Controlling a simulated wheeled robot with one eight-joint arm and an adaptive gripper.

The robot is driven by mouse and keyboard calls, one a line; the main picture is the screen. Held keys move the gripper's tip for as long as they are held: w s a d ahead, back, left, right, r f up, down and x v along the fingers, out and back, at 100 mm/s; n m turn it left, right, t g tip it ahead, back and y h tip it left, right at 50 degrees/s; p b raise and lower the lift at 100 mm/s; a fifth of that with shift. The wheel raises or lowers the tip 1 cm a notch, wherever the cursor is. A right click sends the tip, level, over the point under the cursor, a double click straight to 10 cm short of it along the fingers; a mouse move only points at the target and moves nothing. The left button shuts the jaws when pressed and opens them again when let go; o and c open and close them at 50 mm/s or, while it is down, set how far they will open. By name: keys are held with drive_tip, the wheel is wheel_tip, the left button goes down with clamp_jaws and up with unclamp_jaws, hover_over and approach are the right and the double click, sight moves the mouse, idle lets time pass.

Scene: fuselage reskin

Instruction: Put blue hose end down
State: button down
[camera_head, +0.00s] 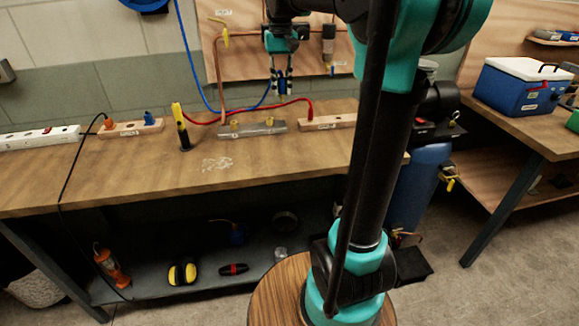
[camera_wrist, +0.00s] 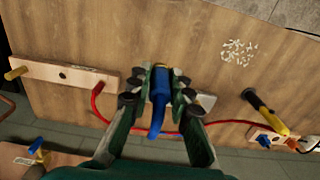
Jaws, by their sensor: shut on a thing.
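My gripper (camera_head: 281,88) is shut on the end of the blue hose (camera_wrist: 160,86), between its two fingers in the wrist view. It is held above the back of the wooden bench (camera_head: 110,182), over the grey metal block (camera_head: 252,129) with yellow fittings. From the gripper, the blue hose (camera_head: 189,52) loops down to the left and up to a blue reel (camera_head: 145,4) on the wall. In the wrist view the hose end hides part of the metal block (camera_wrist: 206,102). The exact gap between hose end and bench cannot be told.
A red hose (camera_head: 290,102) runs behind the block to a wooden holder (camera_head: 328,121) at right. A yellow-and-black tool (camera_head: 181,127) stands left of the block. Another wooden holder (camera_head: 130,128) and a power strip (camera_head: 40,137) lie farther left.

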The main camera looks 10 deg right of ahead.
drive_tip(key=shift+s+r, duration=0.1)
drive_tip(key=shift+s, duration=0.25)
wheel_tip(320, 180, down, 20)
drive_tip(key=shift+s+r, duration=0.15)
idle(0.3)
drive_tip(key=c, duration=1.4)
unclamp_jaws()
wheel_tip(320, 180, up, 12)
drive_tip(key=s+d+f+t, duration=0.2)
drive_tip(key=s+f, duration=0.8)
drive_tip(key=s, duration=0.1)
drive_tip(key=s+d+f+t, duration=0.2)
drive_tip(key=s+f, duration=0.8)
drive_tip(key=s, duration=0.1)
drive_tip(key=shift+f, duration=0.3)
drive_tip(key=shift+d, duration=0.1)
